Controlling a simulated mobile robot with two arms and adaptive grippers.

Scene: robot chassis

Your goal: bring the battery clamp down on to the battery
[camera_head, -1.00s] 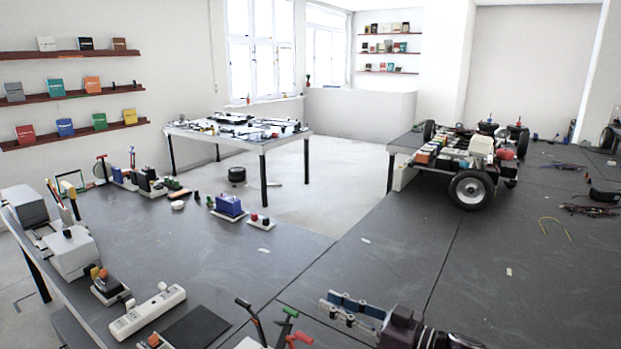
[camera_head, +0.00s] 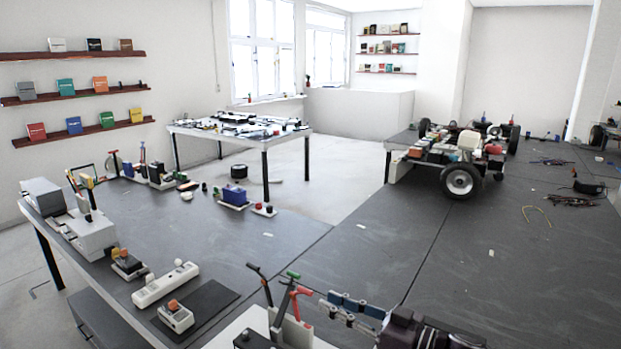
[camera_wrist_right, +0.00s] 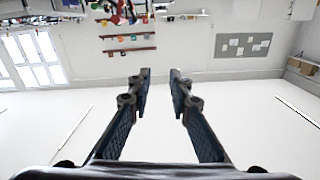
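A wheeled chassis (camera_head: 462,160) stands on the dark table at the far right, with several boxes and parts on it. I cannot tell which part is the battery or its clamp. A blue box with a dark top (camera_head: 235,195) on a pale base at the table's far edge resembles a battery, but it is too small to be sure. My right gripper (camera_head: 327,300) is at the bottom, well short of the chassis. Its two blue fingers are apart and empty, also in the right wrist view (camera_wrist_right: 160,76). My left gripper is out of view.
T-handled tools (camera_head: 290,300) stand close left of my right gripper. A white power strip (camera_head: 166,285) and small devices line the left table. The dark tabletop (camera_head: 400,245) between me and the chassis is mostly clear. A second table (camera_head: 240,135) stands behind.

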